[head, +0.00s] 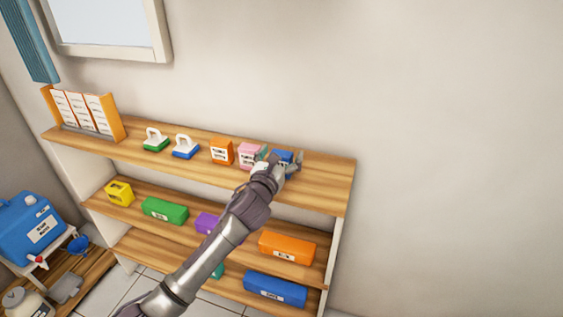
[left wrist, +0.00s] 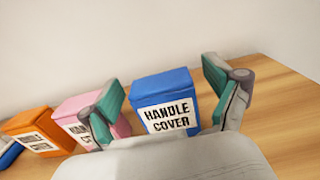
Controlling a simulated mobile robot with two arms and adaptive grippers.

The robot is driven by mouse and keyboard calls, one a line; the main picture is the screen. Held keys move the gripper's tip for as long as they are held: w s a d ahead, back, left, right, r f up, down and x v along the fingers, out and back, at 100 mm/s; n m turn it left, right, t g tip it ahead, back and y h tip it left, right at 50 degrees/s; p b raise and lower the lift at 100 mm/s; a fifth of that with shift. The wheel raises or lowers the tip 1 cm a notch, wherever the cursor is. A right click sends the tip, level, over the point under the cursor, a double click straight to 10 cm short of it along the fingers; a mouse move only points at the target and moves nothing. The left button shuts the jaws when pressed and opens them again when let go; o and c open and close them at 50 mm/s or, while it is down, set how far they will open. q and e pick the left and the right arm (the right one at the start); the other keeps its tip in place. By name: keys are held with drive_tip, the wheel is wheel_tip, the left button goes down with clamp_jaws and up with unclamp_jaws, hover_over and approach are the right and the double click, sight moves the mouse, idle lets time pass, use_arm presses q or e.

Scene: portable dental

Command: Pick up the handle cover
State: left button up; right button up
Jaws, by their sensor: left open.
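The handle cover is a blue box (left wrist: 162,86) with a white label reading "HANDLE COVER". It stands upright on the wooden top shelf. In the head view the blue box (head: 283,156) is partly hidden by my left gripper (head: 279,163). My left gripper also shows in the left wrist view (left wrist: 172,92), open, with one finger on each side of the box. A small gap shows at the right finger; whether the left finger touches the box I cannot tell. My right gripper is not in view.
A pink box (left wrist: 88,106) stands just left of the blue box, close to the left finger. An orange box (left wrist: 38,130) is further left. Two handled items, green (head: 156,141) and blue (head: 185,148), stand along the shelf (head: 325,182). The shelf's right end is clear.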

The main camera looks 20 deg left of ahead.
use_arm(q)
drive_tip(key=shift+c, duration=0.3)
drive_tip(key=c, duration=0.9)
